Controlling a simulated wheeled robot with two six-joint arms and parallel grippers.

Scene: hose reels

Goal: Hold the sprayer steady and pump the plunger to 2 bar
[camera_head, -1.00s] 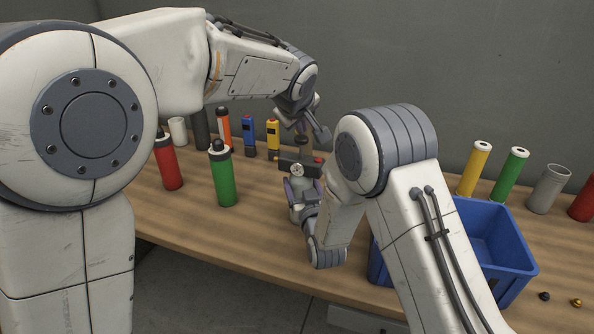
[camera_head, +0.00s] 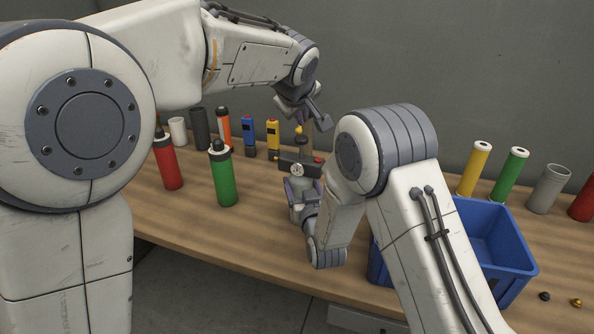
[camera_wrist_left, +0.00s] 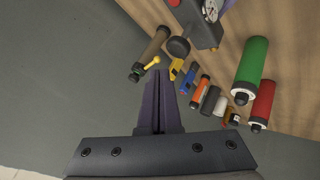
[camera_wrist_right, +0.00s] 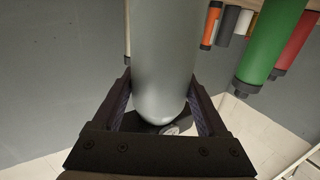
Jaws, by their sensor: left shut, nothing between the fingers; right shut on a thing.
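The sprayer (camera_head: 300,210) stands upright on the bench, with a grey body, a dark head and a round white gauge (camera_head: 297,170). My right gripper (camera_head: 304,190) is shut around its body; the right wrist view shows the grey body (camera_wrist_right: 163,50) between the two fingers. The dark plunger knob (camera_head: 301,142) is above the head and shows in the left wrist view (camera_wrist_left: 178,46). My left gripper (camera_head: 320,119) is shut and empty above the knob, with its closed fingers (camera_wrist_left: 160,80) apart from it. The gauge reading is too small to tell.
A red bottle (camera_head: 167,164) and a green bottle (camera_head: 223,178) stand left of the sprayer. Several bottles and a blue device (camera_head: 248,132) and yellow device (camera_head: 273,134) line the back. A blue crate (camera_head: 520,255) is at right.

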